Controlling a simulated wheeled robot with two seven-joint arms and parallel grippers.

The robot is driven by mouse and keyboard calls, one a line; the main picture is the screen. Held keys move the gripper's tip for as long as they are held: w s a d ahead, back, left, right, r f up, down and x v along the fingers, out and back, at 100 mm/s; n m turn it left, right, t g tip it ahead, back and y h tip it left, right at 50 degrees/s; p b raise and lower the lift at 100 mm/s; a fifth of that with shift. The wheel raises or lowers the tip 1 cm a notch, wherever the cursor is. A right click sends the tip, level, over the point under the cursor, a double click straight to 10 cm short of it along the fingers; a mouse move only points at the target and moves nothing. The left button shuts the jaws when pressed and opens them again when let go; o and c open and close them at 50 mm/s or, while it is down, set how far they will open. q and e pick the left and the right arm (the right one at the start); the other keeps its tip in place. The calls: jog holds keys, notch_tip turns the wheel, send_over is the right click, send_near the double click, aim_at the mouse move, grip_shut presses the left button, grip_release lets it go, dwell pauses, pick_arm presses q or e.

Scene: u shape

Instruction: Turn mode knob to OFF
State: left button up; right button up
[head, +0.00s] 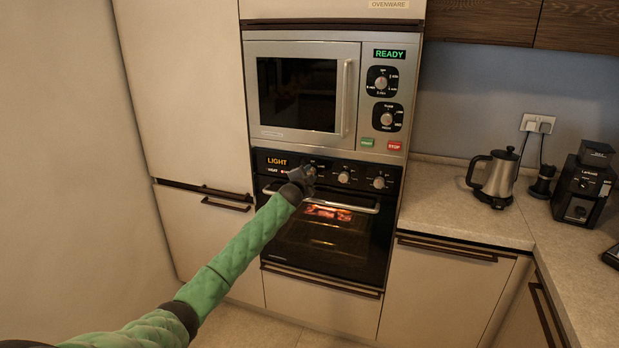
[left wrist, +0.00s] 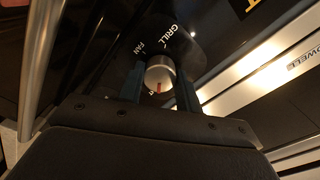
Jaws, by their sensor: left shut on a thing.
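The built-in oven (head: 325,236) has a black control panel with a lit orange LIGHT display (head: 277,161). In the left wrist view, the silver mode knob (left wrist: 160,72) has a red mark and sits on a dark dial with the words GRILL and FAN beside it. The red mark lies on the knob's lower part in that view, away from both words. My left gripper (head: 308,172) is at the panel, shut on the mode knob, with one dark finger on each side (left wrist: 158,92). My right gripper is not in view.
Two more oven knobs, a middle one (head: 344,177) and a right one (head: 379,182), are right of my gripper. The oven's handle bar (head: 345,204) runs just below. A microwave (head: 300,92) is above. A kettle (head: 495,178) and coffee grinder (head: 583,187) stand on the counter.

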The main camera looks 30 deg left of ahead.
pick_arm(q)
jog(key=n+b, duration=0.1)
jog(key=n, duration=0.9)
jog(key=shift+f+b, duration=0.1)
jog(key=shift+b, duration=0.2)
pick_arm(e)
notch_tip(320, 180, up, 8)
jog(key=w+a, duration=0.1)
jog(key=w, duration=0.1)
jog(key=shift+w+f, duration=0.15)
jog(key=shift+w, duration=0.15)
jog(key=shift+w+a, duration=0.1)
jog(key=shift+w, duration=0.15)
